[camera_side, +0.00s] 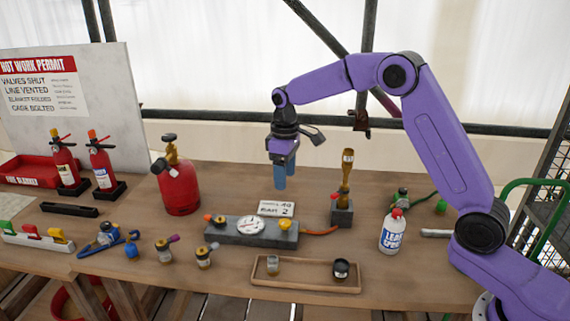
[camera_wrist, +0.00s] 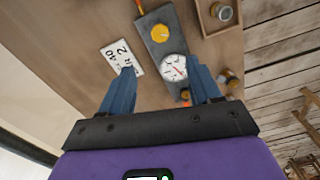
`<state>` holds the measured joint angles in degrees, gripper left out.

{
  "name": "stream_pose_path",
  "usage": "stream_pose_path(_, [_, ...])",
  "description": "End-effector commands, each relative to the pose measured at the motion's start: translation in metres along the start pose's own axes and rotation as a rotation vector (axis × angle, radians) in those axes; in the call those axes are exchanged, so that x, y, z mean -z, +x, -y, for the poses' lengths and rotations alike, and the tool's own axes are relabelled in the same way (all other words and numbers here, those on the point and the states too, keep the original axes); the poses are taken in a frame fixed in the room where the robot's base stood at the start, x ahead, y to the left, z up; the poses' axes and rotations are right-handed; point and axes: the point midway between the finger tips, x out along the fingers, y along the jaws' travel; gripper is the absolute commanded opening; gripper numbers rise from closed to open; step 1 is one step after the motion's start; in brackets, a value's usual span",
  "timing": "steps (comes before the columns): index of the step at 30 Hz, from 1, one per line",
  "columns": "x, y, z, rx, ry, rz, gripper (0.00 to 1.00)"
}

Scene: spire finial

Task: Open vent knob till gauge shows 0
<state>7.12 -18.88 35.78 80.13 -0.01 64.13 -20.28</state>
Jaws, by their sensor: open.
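A grey block (camera_side: 225,237) lies on the table and carries a white round gauge (camera_side: 250,225), which also shows in the wrist view (camera_wrist: 173,68). The gauge has a needle, but its reading is too small to tell. A yellow knob (camera_side: 285,224) sits at the block's right end, and it shows in the wrist view (camera_wrist: 160,32). A red-orange knob (camera_side: 209,217) sits at the left end. Which one is the vent knob is not readable. My gripper (camera_side: 280,184) is open and empty, pointing down above the block.

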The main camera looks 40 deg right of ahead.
Motion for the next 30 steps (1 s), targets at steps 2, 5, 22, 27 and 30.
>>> stream_pose_path(2, [0.001, -0.011, 0.0, -0.001, 0.0, -0.003, 0.63])
stream_pose_path(5, [0.001, -0.02, 0.0, -0.001, 0.0, -0.001, 0.63])
stream_pose_path(22, [-0.003, -0.029, 0.009, 0.0, -0.014, -0.002, 0.63])
stream_pose_path(27, [-0.022, -0.038, 0.045, -0.001, -0.071, -0.005, 0.63])
stream_pose_path(30, [-0.042, -0.044, 0.072, -0.001, -0.113, -0.007, 0.63])
